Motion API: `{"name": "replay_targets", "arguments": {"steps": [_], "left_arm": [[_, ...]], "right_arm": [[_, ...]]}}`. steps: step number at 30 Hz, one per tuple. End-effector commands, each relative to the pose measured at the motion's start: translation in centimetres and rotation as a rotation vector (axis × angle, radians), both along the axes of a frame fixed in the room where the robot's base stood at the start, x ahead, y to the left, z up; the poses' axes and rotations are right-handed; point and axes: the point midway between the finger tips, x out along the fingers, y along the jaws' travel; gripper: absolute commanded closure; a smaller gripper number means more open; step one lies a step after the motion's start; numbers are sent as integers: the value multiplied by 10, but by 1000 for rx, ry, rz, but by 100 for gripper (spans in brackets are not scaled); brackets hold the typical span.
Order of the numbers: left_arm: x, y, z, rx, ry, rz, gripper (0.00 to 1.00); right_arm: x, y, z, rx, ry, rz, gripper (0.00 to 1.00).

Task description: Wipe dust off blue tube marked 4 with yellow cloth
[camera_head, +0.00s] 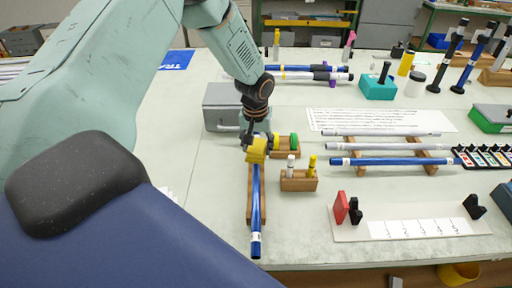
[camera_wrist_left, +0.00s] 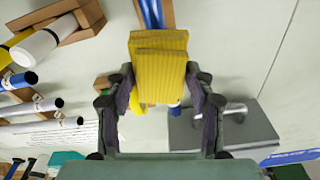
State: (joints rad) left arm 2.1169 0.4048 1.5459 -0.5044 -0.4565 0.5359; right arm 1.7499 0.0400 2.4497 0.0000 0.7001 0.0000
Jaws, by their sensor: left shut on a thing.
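A blue tube (camera_head: 256,212) lies lengthwise on a narrow wooden rest (camera_head: 250,205) near the middle of the table; its number is too small to read. My left gripper (camera_head: 257,143) is at the tube's far end, shut on a folded yellow cloth (camera_head: 257,152). In the left wrist view, my left gripper (camera_wrist_left: 164,95) has the yellow cloth (camera_wrist_left: 158,60) between its fingers, and the blue tube (camera_wrist_left: 152,14) shows beyond it. The cloth overlaps the tube in both views; whether it touches cannot be told. My right gripper is not in view.
A wooden block with white and yellow markers (camera_head: 299,180) stands close right of the tube. A grey box (camera_head: 221,106) stands behind left. More tubes lie on a rack (camera_head: 390,161) at right. A white panel (camera_head: 415,224) lies front right.

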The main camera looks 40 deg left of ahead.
Motion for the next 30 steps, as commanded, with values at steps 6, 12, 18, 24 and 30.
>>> {"name": "replay_targets", "arguments": {"steps": [6,12,18,24,30], "left_arm": [[0,-3,14,0,5,-4,75],[2,-7,33,0,4,-7,75],[5,-10,51,0,6,-11,75],[7,-12,61,0,6,-14,75],[7,-12,60,-1,5,-14,75]], "right_arm": [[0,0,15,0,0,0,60],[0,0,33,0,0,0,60],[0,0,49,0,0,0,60],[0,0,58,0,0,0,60],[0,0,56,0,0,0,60]]}}
